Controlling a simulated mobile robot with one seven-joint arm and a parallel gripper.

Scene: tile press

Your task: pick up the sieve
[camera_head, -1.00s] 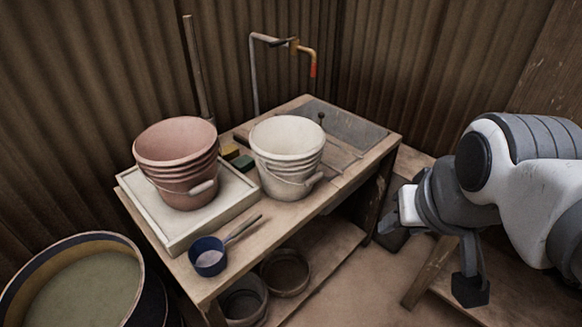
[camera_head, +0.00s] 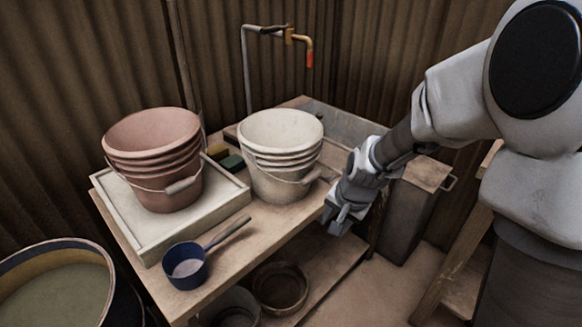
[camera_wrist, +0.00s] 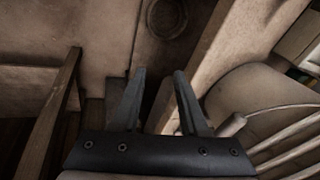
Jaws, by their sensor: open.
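The sieve (camera_head: 186,268) is a small dark blue round pan with a pale inside and a long grey handle. It lies on the front left of the wooden bench (camera_head: 245,253) in the head view, its handle pointing up and right. My gripper (camera_head: 339,220) is beside the bench's right front edge, right of the sieve and clear of it. In the wrist view my gripper (camera_wrist: 163,90) shows two dark fingers spread apart with nothing between them. I cannot make out the sieve in the wrist view.
Stacked white buckets (camera_head: 280,165) stand between my gripper and the back; they show close in the wrist view (camera_wrist: 245,95). Pink buckets (camera_head: 155,165) stand on a pale tray (camera_head: 150,247) behind the sieve. Pots (camera_head: 280,288) sit on the lower shelf. A large tub (camera_head: 60,290) is at left.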

